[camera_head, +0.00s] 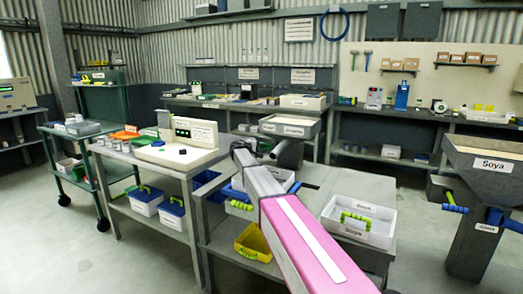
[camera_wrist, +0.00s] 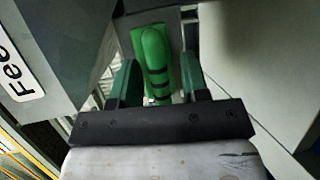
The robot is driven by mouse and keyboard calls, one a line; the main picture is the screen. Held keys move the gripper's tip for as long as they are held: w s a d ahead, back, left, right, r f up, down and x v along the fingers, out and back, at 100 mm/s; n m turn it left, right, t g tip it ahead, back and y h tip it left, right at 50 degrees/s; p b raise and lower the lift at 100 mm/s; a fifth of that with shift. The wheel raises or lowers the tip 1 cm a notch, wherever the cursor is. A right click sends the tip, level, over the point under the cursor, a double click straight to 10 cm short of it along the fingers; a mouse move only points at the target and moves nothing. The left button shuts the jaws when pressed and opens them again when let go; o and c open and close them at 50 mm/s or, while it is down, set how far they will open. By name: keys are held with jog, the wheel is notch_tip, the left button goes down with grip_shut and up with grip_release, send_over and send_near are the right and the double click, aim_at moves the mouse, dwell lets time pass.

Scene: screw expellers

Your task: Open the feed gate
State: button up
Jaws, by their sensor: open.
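A bright green handle (camera_wrist: 153,55) with dark bands shows in the wrist view, in the middle near the top. My gripper (camera_wrist: 158,70) is open, with one dark green finger on each side of the handle. The handle appears between or just beyond the fingers; I cannot tell the depth or whether they touch. A white label (camera_wrist: 16,70) reading "Fee", cut off by the frame edge, sits on a grey panel left of the handle. In the head view my arm reaches toward the middle machine, and my gripper is not clearly visible behind it.
Grey surfaces stand close on both sides of my gripper in the wrist view. In the head view a labelled hopper (camera_head: 290,125) stands behind my arm, a white Soya crate (camera_head: 362,207) to its right, and a yellow bin (camera_head: 253,243) below. Open floor lies at left.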

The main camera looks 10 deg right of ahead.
grip_shut()
jog(key=s+a, duration=0.1)
jog(key=s, duration=0.1)
jog(key=s+a, duration=0.1)
jog(key=s, duration=0.1)
jog(key=shift+a, duration=0.4)
grip_release()
jog(key=shift+w, duration=0.1)
jog(key=v, duration=1.1)
jog(key=shift+d, duration=0.1)
